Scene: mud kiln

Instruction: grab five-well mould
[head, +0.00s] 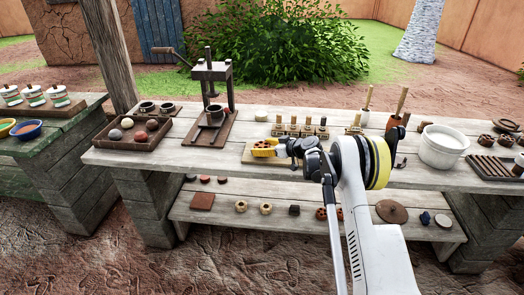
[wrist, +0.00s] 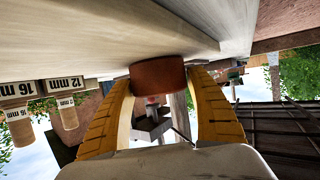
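My gripper (head: 265,149) is low over the middle of the bench, in front of a row of small wooden-handled tools. In the wrist view, which is upside down, its two yellow fingers (wrist: 160,82) stand on either side of a short reddish-brown round block (wrist: 158,76). The block rests on the pale bench top. The fingertips lie against or very near its sides; I cannot tell whether they press on it. Its wells are not visible from this side, so I cannot confirm that it is the five-well mould. In the head view the fingers mostly hide it.
A labelled rack (wrist: 50,88) of tools stands close by. A white tub (head: 441,146) and dark holed pieces (head: 486,141) are to the right. A press (head: 211,85) and a tray of balls (head: 132,131) are to the left. The lower shelf (head: 275,222) holds several small pieces.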

